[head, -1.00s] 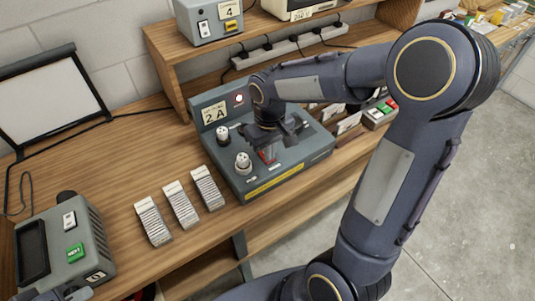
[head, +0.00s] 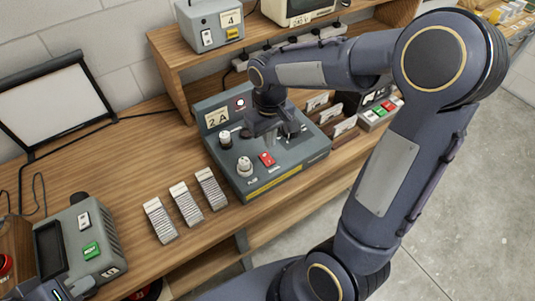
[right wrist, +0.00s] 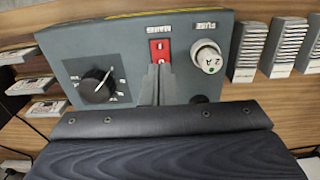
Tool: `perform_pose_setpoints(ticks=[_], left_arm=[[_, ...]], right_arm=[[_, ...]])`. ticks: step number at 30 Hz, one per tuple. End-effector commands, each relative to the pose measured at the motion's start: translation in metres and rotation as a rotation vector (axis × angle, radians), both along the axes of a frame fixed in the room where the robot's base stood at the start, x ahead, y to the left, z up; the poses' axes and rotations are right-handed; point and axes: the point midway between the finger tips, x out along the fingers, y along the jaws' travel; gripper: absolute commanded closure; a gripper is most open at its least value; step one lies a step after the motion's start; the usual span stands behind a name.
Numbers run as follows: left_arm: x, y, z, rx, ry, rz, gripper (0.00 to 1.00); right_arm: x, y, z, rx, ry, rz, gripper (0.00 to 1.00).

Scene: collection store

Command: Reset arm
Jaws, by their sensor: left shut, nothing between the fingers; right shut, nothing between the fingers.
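The grey control box marked 2 A (head: 250,186) stands on the wooden bench. Its red rocker switch (head: 267,160) shows uncovered in the head view. My right gripper (head: 263,133) is shut and empty, above the box and behind the switch. In the right wrist view its closed fingertips (right wrist: 158,70) appear just below the red switch (right wrist: 160,50), beside the black dial (right wrist: 98,86) and the fuse knob (right wrist: 207,57). Whether they touch the panel is not clear. My left gripper (head: 62,290) is shut, only partly visible at the lower left edge.
A grey unit with a green button (head: 91,250) stands at the left. Several slotted white blocks (head: 186,203) lie between it and the box. A wooden shelf (head: 185,52) rises behind. Switches (head: 380,112) and upright cards (head: 345,126) stand to the right.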

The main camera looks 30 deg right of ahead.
Motion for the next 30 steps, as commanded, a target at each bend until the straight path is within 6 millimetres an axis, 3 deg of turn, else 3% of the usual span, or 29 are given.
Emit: perform_pose_setpoints(ticks=[12, 16, 20, 24, 30], left_arm=[[0.000, 0.000, -0.001, 0.000, 0.000, 0.000, 1.00], [0.000, 0.000, -0.001, 0.000, 0.000, 0.000, 1.00], [0.000, 0.000, -0.001, 0.000, 0.000, 0.000, 1.00], [0.000, 0.000, -0.001, 0.000, 0.000, 0.000, 1.00], [0.000, 0.000, -0.001, 0.000, 0.000, 0.000, 1.00]], right_arm=[[0.000, 0.000, 0.000, 0.001, -0.002, -0.001, 1.00], [-0.012, -0.001, 0.011, 0.029, -0.032, -0.019, 1.00], [-0.047, 0.001, 0.035, 0.106, -0.111, -0.066, 1.00], [-0.095, 0.010, 0.056, 0.212, -0.227, -0.126, 1.00], [-0.148, 0.029, 0.064, 0.330, -0.377, -0.190, 1.00]])
